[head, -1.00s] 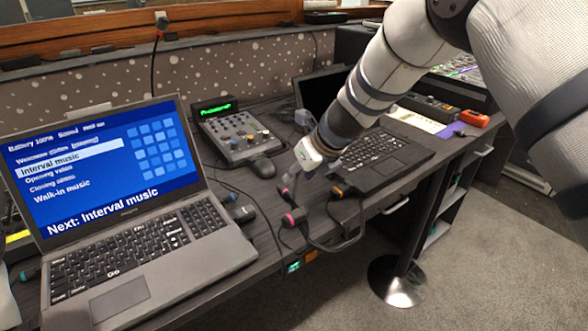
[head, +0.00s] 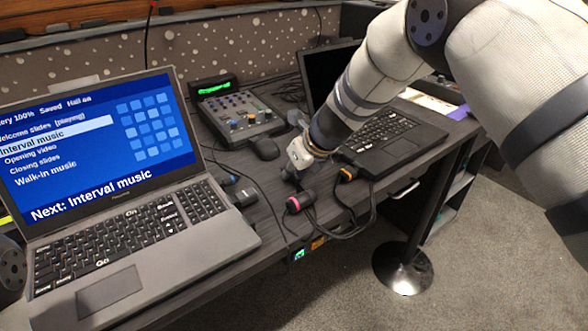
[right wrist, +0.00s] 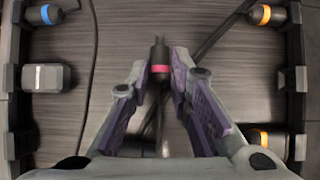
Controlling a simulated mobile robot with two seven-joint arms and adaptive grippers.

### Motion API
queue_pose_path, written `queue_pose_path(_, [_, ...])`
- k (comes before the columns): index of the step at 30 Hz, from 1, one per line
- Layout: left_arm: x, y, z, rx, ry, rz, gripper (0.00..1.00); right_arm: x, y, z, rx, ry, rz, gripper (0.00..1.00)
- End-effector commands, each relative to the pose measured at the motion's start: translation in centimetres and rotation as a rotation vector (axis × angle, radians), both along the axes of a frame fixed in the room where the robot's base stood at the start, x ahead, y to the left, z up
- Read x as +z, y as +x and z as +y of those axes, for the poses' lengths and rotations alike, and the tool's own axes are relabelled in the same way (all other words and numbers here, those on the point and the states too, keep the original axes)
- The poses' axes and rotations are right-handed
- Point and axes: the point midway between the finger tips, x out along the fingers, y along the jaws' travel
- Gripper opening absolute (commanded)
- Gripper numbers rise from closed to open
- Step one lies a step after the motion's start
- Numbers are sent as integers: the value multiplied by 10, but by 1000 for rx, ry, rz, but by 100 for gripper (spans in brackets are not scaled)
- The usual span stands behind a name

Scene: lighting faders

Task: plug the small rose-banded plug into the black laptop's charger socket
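My right gripper (head: 290,173) is low over the desk. In the right wrist view its fingers (right wrist: 161,65) are close on both sides of the small rose-banded plug (right wrist: 160,58); they appear shut on it. That plug is mostly hidden by the gripper in the head view. A larger rose-banded plug (head: 300,201) lies nearer the desk's front edge. The black laptop (head: 384,136) stands open at the back right, partly behind my right arm; I cannot make out its charger socket. My left gripper is not in view.
A grey laptop (head: 130,245) with a lit screen fills the left. An orange-banded plug (head: 347,174), dark adapter (head: 243,197) and blue-banded plug (right wrist: 45,14) lie around the gripper with loose cables.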

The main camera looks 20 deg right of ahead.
Motion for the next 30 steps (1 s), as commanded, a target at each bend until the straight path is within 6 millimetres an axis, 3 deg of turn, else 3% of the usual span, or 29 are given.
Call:
queue_pose_path(5, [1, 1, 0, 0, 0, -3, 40, 3, 0, 0, 1, -1, 0, 0])
queue_pose_path(18, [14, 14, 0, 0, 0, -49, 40, 49, 0, 0, 0, 0, -4, 0])
queue_pose_path(30, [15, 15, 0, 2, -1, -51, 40, 49, 0, 0, 0, 0, 1, 0])
